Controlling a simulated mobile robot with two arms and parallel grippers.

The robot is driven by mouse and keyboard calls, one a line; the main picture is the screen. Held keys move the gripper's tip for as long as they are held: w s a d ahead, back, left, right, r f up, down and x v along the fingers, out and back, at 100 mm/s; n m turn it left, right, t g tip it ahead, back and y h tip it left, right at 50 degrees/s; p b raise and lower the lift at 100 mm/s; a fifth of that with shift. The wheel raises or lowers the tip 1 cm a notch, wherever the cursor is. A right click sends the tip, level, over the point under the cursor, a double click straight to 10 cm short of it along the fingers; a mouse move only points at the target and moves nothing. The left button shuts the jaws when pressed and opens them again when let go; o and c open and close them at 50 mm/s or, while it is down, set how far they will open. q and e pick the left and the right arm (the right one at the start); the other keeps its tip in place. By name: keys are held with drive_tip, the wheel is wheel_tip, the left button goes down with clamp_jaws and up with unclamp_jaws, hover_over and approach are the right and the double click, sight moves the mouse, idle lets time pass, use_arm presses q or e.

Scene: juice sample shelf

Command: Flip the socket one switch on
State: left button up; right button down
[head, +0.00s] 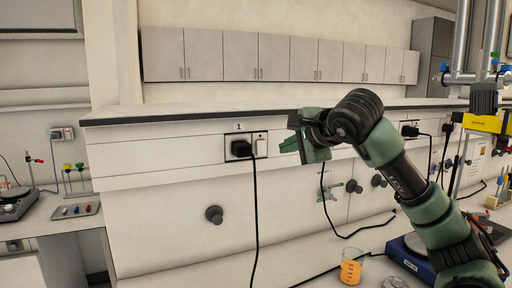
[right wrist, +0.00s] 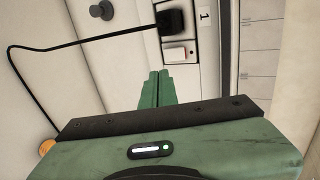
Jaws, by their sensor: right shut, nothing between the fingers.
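Socket one (head: 246,147), a panel marked "1", is on the front of the bench's upper ledge. A black plug (head: 241,149) with a cable sits in its left part. Its white rocker switch (head: 261,147) is on the right. My right gripper (head: 287,146) is shut and empty, just right of the switch and pointing left. In the right wrist view its green fingers (right wrist: 158,78) are together just below the switch (right wrist: 175,54), with a gap seeming to remain. The plug (right wrist: 170,20) and the number label (right wrist: 205,16) are above. My left gripper is not in view.
The plug's black cable (head: 256,210) hangs down to the bench. A beaker of orange liquid (head: 350,271) stands on the bench below my right arm. A round black knob (head: 214,214) sticks out of the panel below the socket. Another socket (head: 410,129) is behind my right arm.

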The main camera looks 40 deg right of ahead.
drive_tip(key=p, duration=0.4)
approach(263, 152)
drive_tip(key=x, duration=0.6)
drive_tip(key=shift+a, duration=0.15)
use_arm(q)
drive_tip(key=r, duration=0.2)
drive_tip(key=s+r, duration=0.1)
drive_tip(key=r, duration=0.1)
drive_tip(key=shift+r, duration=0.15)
use_arm(e)
drive_tip(key=shift+w+f, duration=0.15)
drive_tip(key=shift+w, duration=0.15)
use_arm(q)
drive_tip(key=shift+p, duration=0.3)
